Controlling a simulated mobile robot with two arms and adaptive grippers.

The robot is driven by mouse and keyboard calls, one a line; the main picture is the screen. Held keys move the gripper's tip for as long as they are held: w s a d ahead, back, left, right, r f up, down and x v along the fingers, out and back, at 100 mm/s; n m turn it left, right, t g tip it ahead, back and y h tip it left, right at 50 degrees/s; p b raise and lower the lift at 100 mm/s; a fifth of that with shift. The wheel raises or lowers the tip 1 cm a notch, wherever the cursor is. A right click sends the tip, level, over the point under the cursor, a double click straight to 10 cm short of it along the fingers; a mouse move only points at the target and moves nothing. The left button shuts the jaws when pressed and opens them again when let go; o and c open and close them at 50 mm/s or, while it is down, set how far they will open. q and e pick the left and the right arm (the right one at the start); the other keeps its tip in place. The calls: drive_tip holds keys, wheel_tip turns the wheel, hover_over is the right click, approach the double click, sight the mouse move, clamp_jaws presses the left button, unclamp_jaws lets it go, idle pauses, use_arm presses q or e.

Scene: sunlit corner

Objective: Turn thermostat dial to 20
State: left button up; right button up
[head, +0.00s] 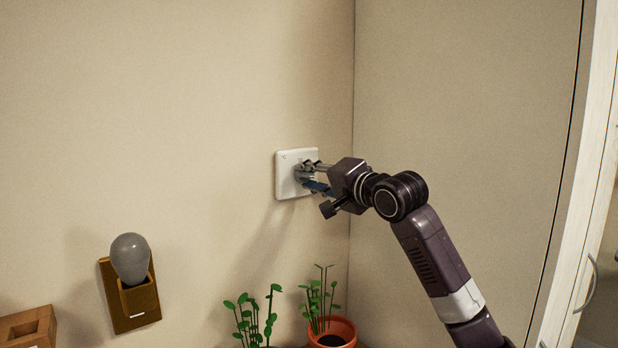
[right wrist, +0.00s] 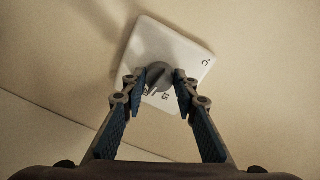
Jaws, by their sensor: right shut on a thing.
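The white square thermostat (head: 287,184) is on the wall just left of the room corner in the head view. It also shows tilted in the right wrist view (right wrist: 191,59), with a °C mark and the figure 15 readable. Its grey round dial (right wrist: 159,74) sits in the middle of the plate. My right gripper (head: 309,174) reaches it from the right and is shut on the dial, with a fingertip on each side of it in the right wrist view (right wrist: 155,82). A second figure by the left fingertip is partly hidden. My left gripper is out of view.
A wall-mounted brown holder (head: 136,302) with a grey bulb-shaped thing (head: 130,258) is at the lower left. A wooden box (head: 27,328) stands further left. Green plants (head: 255,318) and an orange pot (head: 343,330) stand below the thermostat. A side wall (head: 460,110) is close on the right.

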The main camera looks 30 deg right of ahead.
drive_tip(key=o, duration=1.2)
drive_tip(key=shift+c, duration=0.2)
drive_tip(key=s, duration=1.2)
drive_tip(key=shift+d+r, duration=0.2)
drive_tip(key=shift+r, duration=0.1)
